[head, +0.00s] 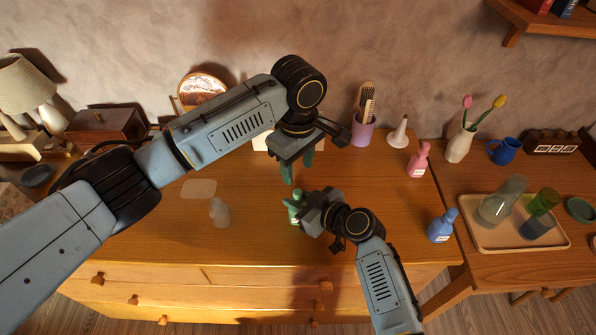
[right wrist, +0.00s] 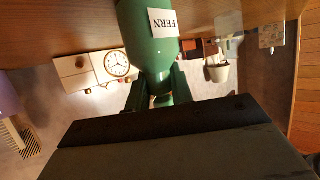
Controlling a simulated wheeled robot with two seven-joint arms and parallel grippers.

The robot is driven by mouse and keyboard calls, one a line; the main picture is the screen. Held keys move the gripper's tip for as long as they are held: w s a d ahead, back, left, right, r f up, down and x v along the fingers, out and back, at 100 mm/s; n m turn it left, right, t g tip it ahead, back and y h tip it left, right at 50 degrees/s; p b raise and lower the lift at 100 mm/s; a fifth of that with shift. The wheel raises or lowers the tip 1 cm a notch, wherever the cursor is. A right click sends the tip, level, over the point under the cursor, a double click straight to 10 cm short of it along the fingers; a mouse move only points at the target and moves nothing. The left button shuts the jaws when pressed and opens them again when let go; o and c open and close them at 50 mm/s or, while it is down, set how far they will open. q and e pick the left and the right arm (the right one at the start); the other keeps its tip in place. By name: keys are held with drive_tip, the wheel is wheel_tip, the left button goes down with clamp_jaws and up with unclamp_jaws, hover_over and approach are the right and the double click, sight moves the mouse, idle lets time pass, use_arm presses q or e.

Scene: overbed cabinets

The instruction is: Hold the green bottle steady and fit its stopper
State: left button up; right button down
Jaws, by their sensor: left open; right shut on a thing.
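The green bottle (head: 295,209) stands near the front middle of the dresser top. My right gripper (head: 300,208) is shut on it from the right. In the right wrist view the green bottle (right wrist: 150,40) carries a white label reading FERN, and its narrow neck lies between the fingers of my right gripper (right wrist: 160,92). My left gripper (head: 299,165) is open, fingers pointing down, just above and behind the bottle, apart from it. I see nothing between its fingers. I cannot make out a separate green stopper; the bottle's mouth is too small and partly hidden to judge.
A pale clear bottle (head: 220,212) and a pale mat (head: 199,188) are left of the green bottle. A pink bottle (head: 418,161), blue bottle (head: 440,227), white cone (head: 398,133) and purple brush cup (head: 363,130) stand right. A tray (head: 480,236) with glasses is further right.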

drive_tip(key=shift+s+d+f, duration=0.1)
drive_tip(key=shift+s+f, duration=0.1)
drive_tip(key=shift+f, duration=0.2)
drive_tip(key=c, duration=1.3)
unclamp_jaws()
drive_tip(key=shift+o, duration=0.8)
drive_tip(key=shift+w+r, duration=0.1)
drive_tip(key=shift+r, duration=0.1)
